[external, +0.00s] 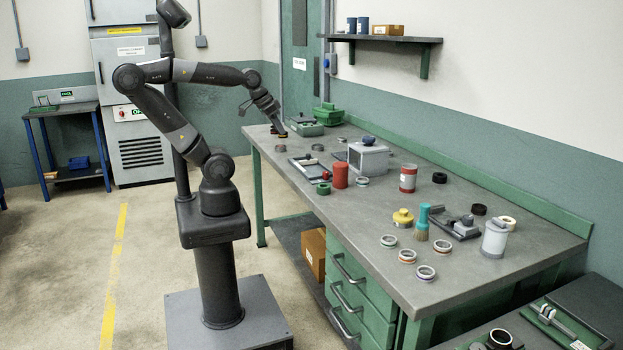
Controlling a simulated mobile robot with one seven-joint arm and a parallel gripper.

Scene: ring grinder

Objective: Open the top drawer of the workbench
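The workbench (462,276) has a grey top and green legs, and it runs from the middle to the lower right. Its green drawers are stacked under the near end. The top drawer (362,270) has a dark bar handle (347,268) and looks closed. My gripper (281,130) hangs over the far left end of the bench, well away from the drawer handle. It is small and dark here, and I cannot tell whether its fingers are open or shut.
The benchtop holds rings, a red cylinder (340,175), a grey box (368,159), a brush (422,224) and a white canister (495,238). A cardboard box (314,254) sits on the lower shelf. The floor left of the drawers is clear beyond my base.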

